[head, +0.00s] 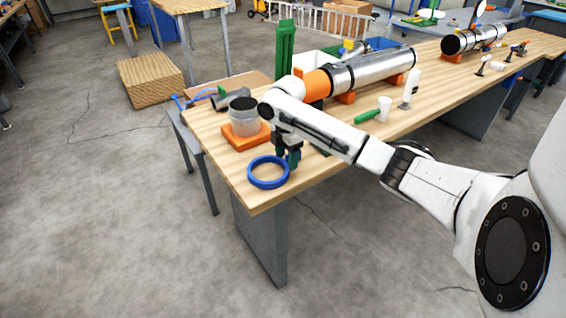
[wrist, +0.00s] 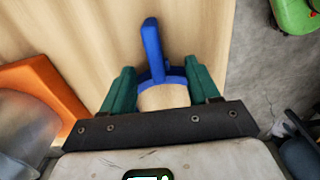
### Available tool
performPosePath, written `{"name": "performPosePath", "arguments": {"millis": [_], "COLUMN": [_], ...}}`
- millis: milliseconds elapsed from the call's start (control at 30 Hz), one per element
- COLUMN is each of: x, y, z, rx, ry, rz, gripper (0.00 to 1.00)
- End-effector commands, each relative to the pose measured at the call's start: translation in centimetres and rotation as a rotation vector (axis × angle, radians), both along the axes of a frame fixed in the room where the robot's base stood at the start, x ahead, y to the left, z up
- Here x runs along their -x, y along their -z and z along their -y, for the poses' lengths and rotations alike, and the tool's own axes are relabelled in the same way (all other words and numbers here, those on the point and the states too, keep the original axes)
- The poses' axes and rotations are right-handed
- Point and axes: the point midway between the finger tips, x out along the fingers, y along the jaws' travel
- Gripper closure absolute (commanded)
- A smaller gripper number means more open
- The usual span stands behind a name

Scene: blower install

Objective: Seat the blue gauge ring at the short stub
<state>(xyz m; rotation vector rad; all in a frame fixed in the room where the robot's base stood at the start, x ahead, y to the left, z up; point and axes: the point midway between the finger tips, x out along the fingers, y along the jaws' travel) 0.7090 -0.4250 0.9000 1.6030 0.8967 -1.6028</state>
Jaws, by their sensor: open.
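The blue gauge ring (head: 268,184) lies flat near the table's front left corner in the head view. My gripper (head: 289,158) is at the ring's right far side in the head view. Its green fingers (wrist: 161,80) are open on either side of the ring's wall, with gaps showing. A grey cylindrical piece (head: 243,124) stands on an orange base (head: 248,139) behind the ring. I cannot tell which part is the short stub.
A silver tube (head: 370,68) with an orange collar (head: 317,83) lies along the wooden table (head: 219,140) at the back. The table edge is close beside the ring.

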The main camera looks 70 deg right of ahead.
Motion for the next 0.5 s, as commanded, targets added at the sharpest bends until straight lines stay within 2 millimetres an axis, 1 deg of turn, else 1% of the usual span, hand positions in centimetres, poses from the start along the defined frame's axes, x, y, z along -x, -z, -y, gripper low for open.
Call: {"name": "performPosePath", "arguments": {"millis": [267,500], "x": [-0.01,-0.01], "y": [0.27,0.24], "z": [0.00,0.00], "rx": [0.001,0.001], "ry": [-0.001,-0.001], "rz": [0.000,0.000], "gripper": [0.41,0.64]}}
